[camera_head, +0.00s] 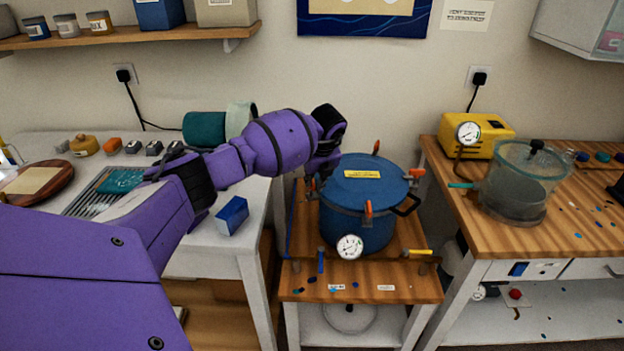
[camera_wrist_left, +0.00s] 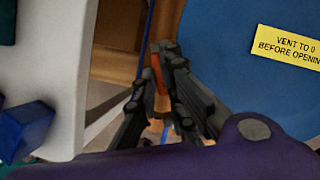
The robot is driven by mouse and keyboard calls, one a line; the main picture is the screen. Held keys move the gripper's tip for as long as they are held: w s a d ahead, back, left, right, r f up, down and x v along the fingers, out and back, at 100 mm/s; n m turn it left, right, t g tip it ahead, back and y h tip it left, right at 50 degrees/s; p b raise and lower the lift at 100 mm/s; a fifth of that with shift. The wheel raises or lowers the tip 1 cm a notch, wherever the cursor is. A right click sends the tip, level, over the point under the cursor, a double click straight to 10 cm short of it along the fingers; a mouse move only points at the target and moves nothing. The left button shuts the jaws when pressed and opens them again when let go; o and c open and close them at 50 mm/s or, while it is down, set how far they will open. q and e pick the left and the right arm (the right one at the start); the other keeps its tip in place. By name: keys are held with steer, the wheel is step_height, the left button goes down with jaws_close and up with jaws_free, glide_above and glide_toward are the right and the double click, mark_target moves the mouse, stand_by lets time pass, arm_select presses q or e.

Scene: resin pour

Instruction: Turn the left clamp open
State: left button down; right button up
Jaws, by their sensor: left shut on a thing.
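The blue pressure pot (camera_head: 362,202) stands upright on a small wooden-topped stand, its lid on. Orange clamp handles show at its back (camera_head: 376,147), right (camera_head: 416,173) and front (camera_head: 368,209). My left gripper (camera_head: 314,182) is at the pot's left edge and mostly covers the left clamp there. In the left wrist view the left gripper's dark fingers (camera_wrist_left: 164,54) are closed around the left clamp's orange-red handle (camera_wrist_left: 157,70), beside the blue lid (camera_wrist_left: 225,65). How far the clamp is turned is hard to tell. My right gripper is out of view.
A pressure gauge (camera_head: 349,247) sits at the pot's front. A white table with a blue box (camera_head: 232,215) is left of the stand. A wooden bench (camera_head: 560,235) at right holds a clear chamber (camera_head: 522,185) and a yellow pump (camera_head: 478,135).

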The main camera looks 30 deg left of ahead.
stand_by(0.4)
arm_select(q)
steer(key=c, duration=1.8)
jaws_free()
steer(key=shift+c, duration=0.2)
steer(key=shift+r, duration=0.1)
steer(key=shift+s+d+r, duration=0.1)
steer(key=shift+r, duration=0.25)
steer(key=v, duration=1.1)
